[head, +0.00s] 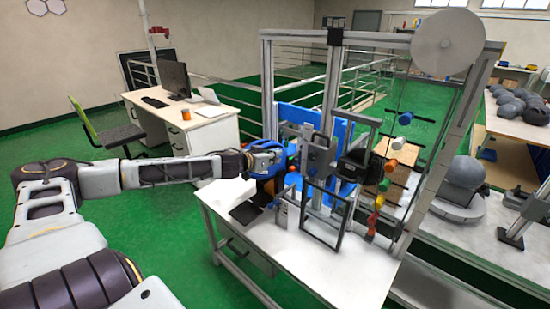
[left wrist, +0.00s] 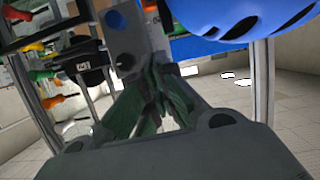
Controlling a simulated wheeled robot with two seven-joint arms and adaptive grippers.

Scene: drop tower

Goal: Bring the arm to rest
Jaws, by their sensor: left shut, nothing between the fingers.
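My left arm comes in from the left in the head view and is stretched out toward the drop tower (head: 333,95). My left gripper (head: 288,155) is at the tower's near left side, above the white table. In the left wrist view my left gripper (left wrist: 160,95) has its fingers together with nothing between them. A grey block of the rig (left wrist: 135,40) stands just past the fingertips; I cannot tell whether they touch it. A blue rounded helmet-like thing (left wrist: 235,18) is close at the upper right there. My right gripper is in neither view.
The white table (head: 330,268) bears the tower, and a dark flat device (head: 245,213) lies on its left part. A desk (head: 195,128) with a monitor stands behind at the left. Several grey helmets (head: 520,105) lie on a table at the right. Green floor is free at the left.

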